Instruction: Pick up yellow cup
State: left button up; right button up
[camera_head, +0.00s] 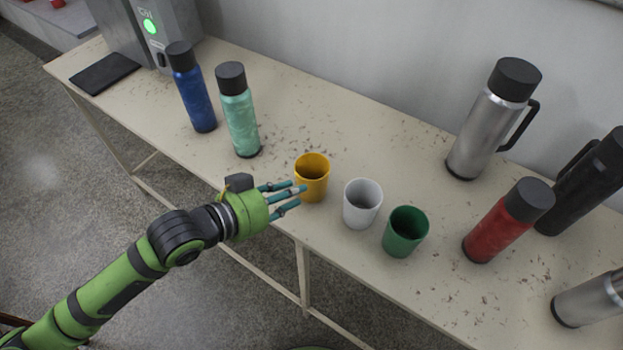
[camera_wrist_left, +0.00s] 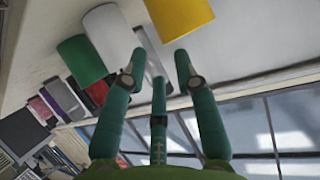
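The yellow cup (camera_head: 312,180) stands upright on the table, left of the white cup, in the head view. It also shows in the left wrist view (camera_wrist_left: 180,16) at the top, just beyond the fingertips. My left gripper (camera_head: 292,198) reaches in from the left, its fingers at the cup's near left side. In the left wrist view my left gripper (camera_wrist_left: 160,70) has its fingers spread with nothing between them, so it is open. I cannot tell whether a finger touches the cup. My right gripper is not in view.
The white cup (camera_head: 362,204) and green cup (camera_head: 405,232) stand close to the right on the table (camera_head: 330,120). A mint bottle (camera_head: 239,112) and blue bottle (camera_head: 192,90) stand left. A steel flask (camera_head: 486,125) and red bottle (camera_head: 505,225) stand right.

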aim_at(321, 178)
pick_arm(q)
jog(key=r+p+x, duration=0.1)
jog(key=p+x, duration=0.1)
jog(key=x, duration=0.5)
jog(key=shift+w+h+p, duration=0.15)
jog(key=shift+h+p, duration=0.15)
jog(key=shift+p, duration=0.05)
jog(key=shift+d+r, duration=0.1)
grip_shut()
